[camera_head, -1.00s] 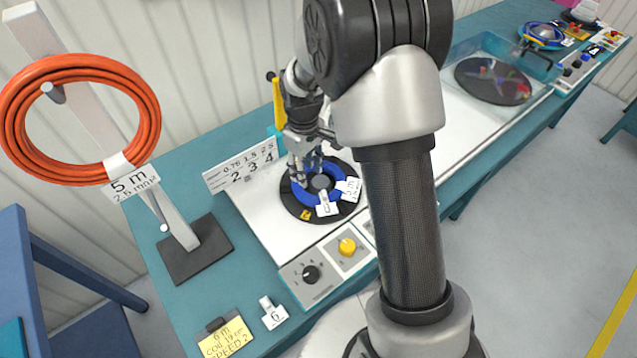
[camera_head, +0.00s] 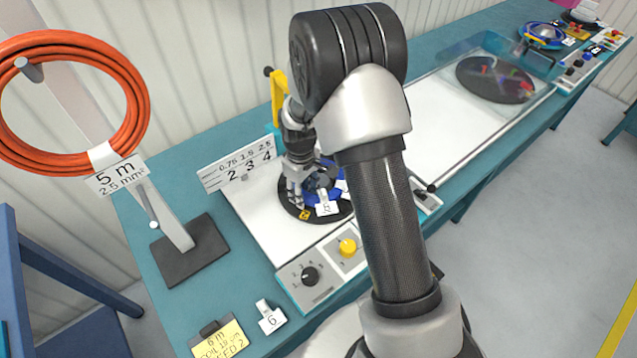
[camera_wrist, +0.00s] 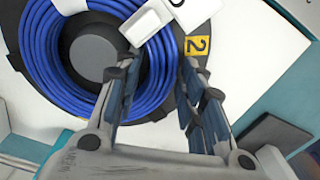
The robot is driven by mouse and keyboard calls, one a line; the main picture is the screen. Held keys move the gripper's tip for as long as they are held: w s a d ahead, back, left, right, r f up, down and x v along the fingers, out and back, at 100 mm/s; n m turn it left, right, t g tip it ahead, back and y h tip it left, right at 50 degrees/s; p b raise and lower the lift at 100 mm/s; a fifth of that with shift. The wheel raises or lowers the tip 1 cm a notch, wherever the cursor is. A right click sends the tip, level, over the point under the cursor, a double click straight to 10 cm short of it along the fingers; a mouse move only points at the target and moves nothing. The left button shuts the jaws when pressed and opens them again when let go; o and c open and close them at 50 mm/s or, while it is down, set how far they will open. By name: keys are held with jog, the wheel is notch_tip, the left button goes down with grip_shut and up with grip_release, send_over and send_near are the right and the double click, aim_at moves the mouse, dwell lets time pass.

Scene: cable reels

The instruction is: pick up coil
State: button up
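A blue cable coil (camera_head: 326,194) lies around a grey hub on a black round plate (camera_head: 290,212) on the bench. White tags hang on it, and my arm partly hides its right side. In the wrist view the blue coil (camera_wrist: 48,65) fills the upper left around the grey hub (camera_wrist: 93,58). My gripper (camera_head: 297,197) points down at the coil's left side. In the wrist view my gripper (camera_wrist: 160,62) is open, one finger over the coil's inner part near the hub, the other outside its edge near a yellow "2" label (camera_wrist: 197,46). Whether the fingers touch the coil cannot be told.
An orange coil (camera_head: 25,150) hangs on a stand (camera_head: 190,250) at left. A number sign (camera_head: 238,168) stands behind the plate, a knob panel (camera_head: 320,275) in front. A yellow note (camera_head: 217,343) and "6" tag (camera_head: 270,318) lie at the front. A clear-covered disc (camera_head: 495,80) is at far right.

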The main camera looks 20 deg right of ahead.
jog(key=shift+r, duration=0.1)
jog(key=shift+c, duration=0.6)
grip_shut()
notch_tip(320, 180, up, 20)
jog(key=p, duration=0.5)
